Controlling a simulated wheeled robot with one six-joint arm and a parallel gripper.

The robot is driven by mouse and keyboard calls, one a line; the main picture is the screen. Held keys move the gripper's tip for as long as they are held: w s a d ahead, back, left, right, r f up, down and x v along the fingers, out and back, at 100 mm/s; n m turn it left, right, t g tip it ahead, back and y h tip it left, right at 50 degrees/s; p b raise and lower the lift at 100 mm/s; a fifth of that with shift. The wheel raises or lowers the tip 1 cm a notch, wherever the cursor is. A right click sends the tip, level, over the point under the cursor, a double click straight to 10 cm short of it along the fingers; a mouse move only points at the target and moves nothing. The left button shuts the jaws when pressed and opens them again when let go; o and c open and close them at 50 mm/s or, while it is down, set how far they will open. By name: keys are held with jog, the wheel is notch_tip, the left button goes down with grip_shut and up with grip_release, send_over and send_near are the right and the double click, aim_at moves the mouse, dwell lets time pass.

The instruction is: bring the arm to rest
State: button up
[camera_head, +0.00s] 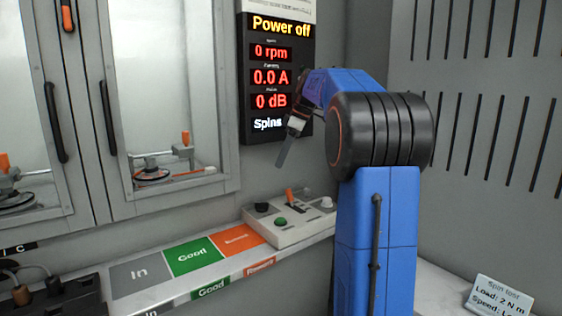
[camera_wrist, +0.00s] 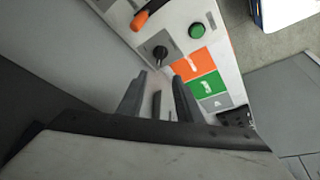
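My blue arm (camera_head: 376,240) rises at the right of centre in the head view, with a black joint at its top. It bends over to my gripper (camera_head: 285,152), which hangs tilted downward in front of the display and above the control box. In the wrist view the dark fingers of my gripper (camera_wrist: 158,98) stand apart, with no part seen held between them. In the head view the fingers overlap, so their gap is hidden there.
The control box (camera_head: 287,224) has a green button, knobs and an orange lever. The display (camera_head: 270,130) reads Power off, 0 rpm. Glass doors (camera_head: 165,100) stand left; a spin-test card (camera_head: 500,298) lies at lower right.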

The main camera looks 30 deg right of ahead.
dwell(0.4)
jog(key=s+a+f+m+h, duration=0.1)
jog(key=s+a+f+m, duration=0.15)
jog(key=s+a, duration=0.55)
jog(key=s+a+f+m+h, duration=0.15)
jog(key=s+a+f, duration=0.25)
jog(key=s+a, duration=0.45)
jog(key=s+a+f+m+t, duration=0.1)
jog(key=s+a+f+m, duration=0.1)
jog(key=s+f, duration=0.6)
jog(key=s+a+f+m, duration=0.3)
jog(key=s+a+f, duration=0.2)
jog(key=s+f, duration=0.4)
jog(key=shift+s+a+m+t+h, duration=0.3)
jog(key=shift+s+t+h, duration=0.1)
jog(key=shift+s, duration=0.65)
jog(key=shift+r, duration=0.1)
